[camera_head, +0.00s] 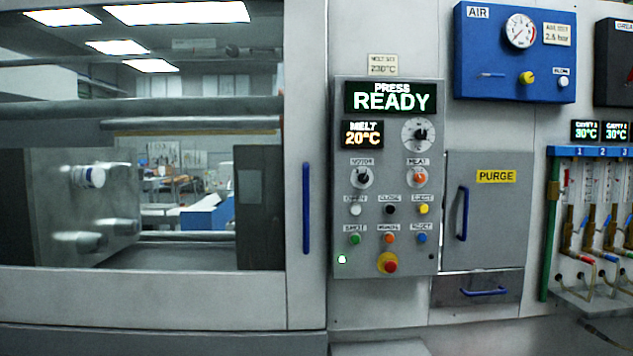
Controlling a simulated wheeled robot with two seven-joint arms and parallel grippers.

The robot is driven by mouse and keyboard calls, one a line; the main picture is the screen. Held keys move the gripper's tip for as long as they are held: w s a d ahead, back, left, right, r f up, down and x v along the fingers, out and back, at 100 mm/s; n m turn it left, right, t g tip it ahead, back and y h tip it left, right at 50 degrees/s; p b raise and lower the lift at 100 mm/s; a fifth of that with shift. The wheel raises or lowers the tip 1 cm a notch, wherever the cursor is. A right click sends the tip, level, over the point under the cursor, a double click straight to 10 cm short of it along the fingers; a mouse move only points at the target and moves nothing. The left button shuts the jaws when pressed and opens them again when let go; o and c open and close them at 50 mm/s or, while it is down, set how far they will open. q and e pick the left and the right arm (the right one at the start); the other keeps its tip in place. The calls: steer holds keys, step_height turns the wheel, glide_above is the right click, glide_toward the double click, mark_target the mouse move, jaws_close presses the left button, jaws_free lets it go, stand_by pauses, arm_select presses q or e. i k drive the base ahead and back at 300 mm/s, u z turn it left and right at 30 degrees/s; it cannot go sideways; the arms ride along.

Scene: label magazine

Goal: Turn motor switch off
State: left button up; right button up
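The motor switch (362,177) is a round dark rotary knob with a light pointer, under a small "MOTOR" label. It sits at the left of the grey control panel (400,263); its exact setting is too small to read. The heat switch (418,177), with an orange-red centre, is to its right. Above them the panel display (391,98) reads "PRESS READY" and a smaller display (362,134) reads "MELT 20°C". A small lamp (342,259) at the lower left glows pale green. Neither of my grippers shows in this view.
Several coloured push buttons and a red emergency stop (388,263) lie below the switches. A blue door handle (306,208) is to the left. The purge door (500,220) and blue air panel (514,75) are to the right. Nothing blocks the panel's front.

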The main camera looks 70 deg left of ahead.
mark_target(363, 178)
steer(key=u, duration=2.25)
steer(key=k, duration=0.5)
steer(key=u, duration=1.5)
steer(key=i, duration=1.4)
steer(key=z, duration=0.75)
steer(key=i, duration=0.95)
steer(key=z, duration=1)
